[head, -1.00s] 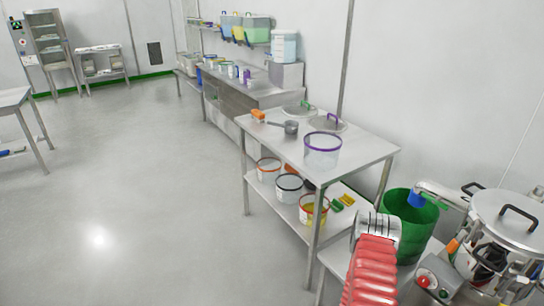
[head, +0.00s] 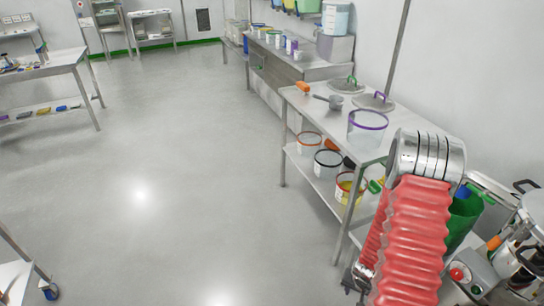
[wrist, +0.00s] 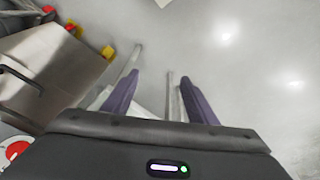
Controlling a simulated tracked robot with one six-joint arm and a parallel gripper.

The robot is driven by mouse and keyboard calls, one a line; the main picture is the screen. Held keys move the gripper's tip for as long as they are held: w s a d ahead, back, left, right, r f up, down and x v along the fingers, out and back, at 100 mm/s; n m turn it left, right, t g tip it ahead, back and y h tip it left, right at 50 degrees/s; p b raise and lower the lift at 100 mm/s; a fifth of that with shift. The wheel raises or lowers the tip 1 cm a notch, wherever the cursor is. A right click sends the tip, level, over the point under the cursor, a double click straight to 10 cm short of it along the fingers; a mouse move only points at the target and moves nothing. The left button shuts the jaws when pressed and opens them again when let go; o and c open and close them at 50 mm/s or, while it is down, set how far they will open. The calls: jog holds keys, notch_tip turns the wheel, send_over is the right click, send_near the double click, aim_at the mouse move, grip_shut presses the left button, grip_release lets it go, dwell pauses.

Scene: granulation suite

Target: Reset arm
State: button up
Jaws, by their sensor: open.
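My gripper (wrist: 160,88) shows in the wrist view with its two purple-grey fingers spread apart. Nothing is between the fingers, and grey floor and pale metal bars show beyond them. In the head view my arm, with a red ribbed sleeve and a silver joint, rises at the lower right in front of the steel table (head: 300,98). My gripper cannot be made out clearly in the head view.
A purple-rimmed clear tub (head: 366,132) stands on the steel table, with a ladle (head: 334,102) nearby. A green bin (head: 464,215) and a steel vessel (head: 533,205) crowd the right side. A workbench (head: 45,62) is at the left. The middle floor is clear.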

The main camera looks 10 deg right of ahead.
jog(key=s+a+r+n+t, duration=0.1)
jog(key=s+a+r+n, duration=0.1)
jog(key=a+r, duration=0.6)
jog(key=s+a+r+n+t+y, duration=0.1)
jog(key=a+r+n, duration=0.3)
jog(key=r, duration=1.9)
jog(key=s+a+r+n+t+y, duration=0.1)
jog(key=s+a+r+n+t, duration=0.1)
jog(key=a+r, duration=1.1)
notch_tip(320, 180, up, 3)
jog(key=shift+s+a+r+n, duration=0.25)
jog(key=shift+s+n, duration=0.15)
jog(key=shift+s, duration=0.15)
jog(key=shift+f, duration=0.1)
